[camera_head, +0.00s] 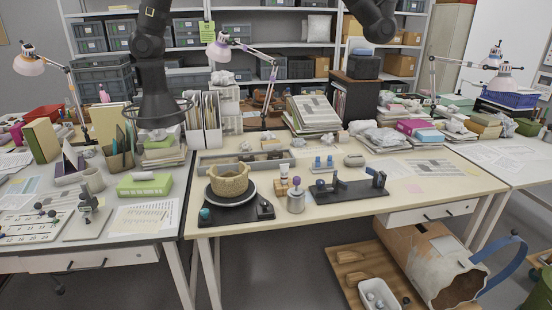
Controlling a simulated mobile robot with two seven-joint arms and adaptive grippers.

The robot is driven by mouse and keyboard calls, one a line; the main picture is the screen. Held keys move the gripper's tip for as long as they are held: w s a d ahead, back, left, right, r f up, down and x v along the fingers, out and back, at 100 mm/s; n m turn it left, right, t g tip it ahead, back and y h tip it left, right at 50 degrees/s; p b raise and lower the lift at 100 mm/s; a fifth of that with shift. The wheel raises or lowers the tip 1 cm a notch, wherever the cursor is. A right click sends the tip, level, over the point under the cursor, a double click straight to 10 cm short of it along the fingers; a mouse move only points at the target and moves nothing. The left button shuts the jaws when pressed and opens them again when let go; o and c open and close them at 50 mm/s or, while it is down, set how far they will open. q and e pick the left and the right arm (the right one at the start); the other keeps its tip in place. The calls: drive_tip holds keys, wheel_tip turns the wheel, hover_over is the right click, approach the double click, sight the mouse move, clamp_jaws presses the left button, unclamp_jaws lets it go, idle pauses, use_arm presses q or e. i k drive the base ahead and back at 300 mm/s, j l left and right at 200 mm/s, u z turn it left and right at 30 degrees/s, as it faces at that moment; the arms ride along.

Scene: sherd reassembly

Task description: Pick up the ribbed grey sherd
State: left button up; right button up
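I cannot make out a ribbed grey sherd for certain. A shallow grey tray (205,170) at the back of the middle table holds small grey and brown pieces, too small to tell apart. A tan, ribbed pot with an uneven rim (230,186) stands on a round turntable in front of it. The dark lower end of my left arm hangs above the left table, well away from the tray; its fingers cannot be made out. Only a bent part of my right arm shows at the top right, and its gripper is out of the picture.
A grey jar (295,203) with a purple-topped tool stands right of the pot. A dark fixture board (345,191) lies farther right. Paper stacks (313,115) and desk lamps line the back. A large broken jar (460,280) lies low at the right.

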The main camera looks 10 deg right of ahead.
sight(275, 154)
drive_tip(key=i+j+z, duration=0.15)
drive_tip(key=i, duration=0.3)
drive_tip(key=i+j+z, duration=0.2)
drive_tip(key=i, duration=0.25)
drive_tip(key=j, duration=0.1)
